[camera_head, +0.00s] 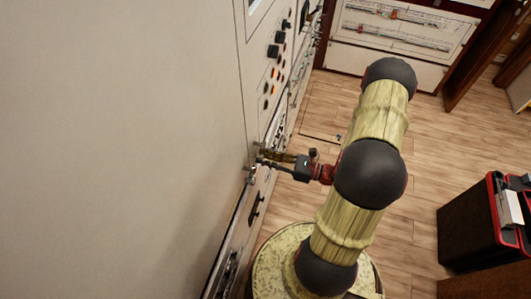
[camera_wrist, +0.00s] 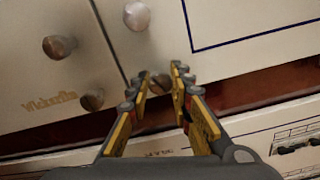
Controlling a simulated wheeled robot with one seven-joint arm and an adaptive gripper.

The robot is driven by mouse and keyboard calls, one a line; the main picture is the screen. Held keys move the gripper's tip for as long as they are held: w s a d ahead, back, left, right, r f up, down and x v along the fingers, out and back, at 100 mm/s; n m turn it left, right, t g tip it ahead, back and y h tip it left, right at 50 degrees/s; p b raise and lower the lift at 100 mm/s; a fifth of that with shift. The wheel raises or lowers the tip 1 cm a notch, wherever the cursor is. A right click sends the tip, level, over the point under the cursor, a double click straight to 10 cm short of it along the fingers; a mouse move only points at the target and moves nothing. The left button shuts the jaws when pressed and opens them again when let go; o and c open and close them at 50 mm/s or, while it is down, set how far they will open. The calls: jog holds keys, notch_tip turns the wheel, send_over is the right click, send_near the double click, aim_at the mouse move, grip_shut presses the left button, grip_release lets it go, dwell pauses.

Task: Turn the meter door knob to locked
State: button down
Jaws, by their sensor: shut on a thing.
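The meter door knob seems to be the small round metal knob (camera_wrist: 160,81) between the fingertips of my gripper in the wrist view; no label on it can be read. My gripper (camera_wrist: 161,75) has its yellow and grey fingers closed around this knob, one finger on each side. In the head view my gripper (camera_head: 262,158) reaches left to the face of the cabinet, and its fingers hide most of what they hold. I cannot tell the knob's locked or unlocked position.
Other round knobs sit close by on the cream panels: upper left (camera_wrist: 58,47), top (camera_wrist: 137,17) and lower left (camera_wrist: 92,100). The cabinet's side (camera_head: 130,150) fills the left of the head view. A black and red case (camera_head: 465,235) stands on the floor at right.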

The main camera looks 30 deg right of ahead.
jog(key=m+p, duration=0.3)
jog(key=m, duration=0.1)
jog(key=shift+m, duration=0.4)
dwell(0.4)
jog(key=c, duration=1.6)
grip_release()
jog(key=shift+d, duration=0.15)
jog(key=v, duration=1.1)
jog(key=shift+s+d, duration=0.25)
jog(key=shift+s, duration=0.1)
